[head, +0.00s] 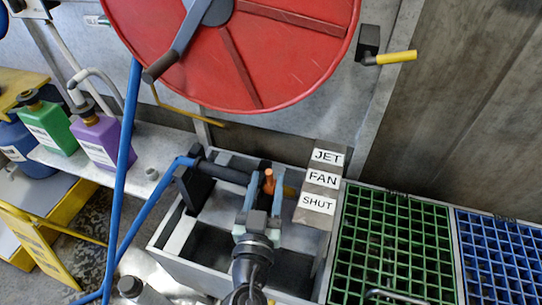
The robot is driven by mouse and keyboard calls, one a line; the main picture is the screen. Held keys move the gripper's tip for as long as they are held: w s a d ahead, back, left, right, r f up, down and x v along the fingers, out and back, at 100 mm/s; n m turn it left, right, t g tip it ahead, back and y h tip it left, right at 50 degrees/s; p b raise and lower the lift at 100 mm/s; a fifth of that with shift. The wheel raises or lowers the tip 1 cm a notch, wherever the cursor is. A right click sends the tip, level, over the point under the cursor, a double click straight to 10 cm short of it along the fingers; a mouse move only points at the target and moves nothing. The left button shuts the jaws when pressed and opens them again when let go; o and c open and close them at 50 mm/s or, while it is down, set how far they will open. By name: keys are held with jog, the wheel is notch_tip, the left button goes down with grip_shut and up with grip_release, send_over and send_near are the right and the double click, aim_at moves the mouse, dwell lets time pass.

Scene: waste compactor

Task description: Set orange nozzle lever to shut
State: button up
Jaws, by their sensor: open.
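The small orange nozzle lever (268,180) stands up from the dark nozzle body (228,172), which lies across the grey trough. My gripper (265,184) reaches in from below with its two fingers apart. The lever shows between the fingertips; I cannot tell whether either finger touches it. A grey label block (334,158) to the right reads JET, FAN and SHUT from top to bottom. The lever is roughly level with the FAN label, above the SHUT label in the picture. The lower part of the lever is partly hidden by my fingers.
A blue hose (150,218) runs to the nozzle from the left. A red reel (250,50) with a crank hangs above. Green (385,250) and blue (500,255) grates lie to the right. Green (52,128) and purple (100,140) bottles stand on the left shelf.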

jog(key=shift+w+d, duration=0.15)
jog(key=shift+w, duration=0.9)
jog(key=shift+w+d, duration=0.2)
jog(key=shift+w, duration=0.8)
jog(key=shift+w+d, duration=0.15)
jog(key=shift+w, duration=0.9)
grip_shut()
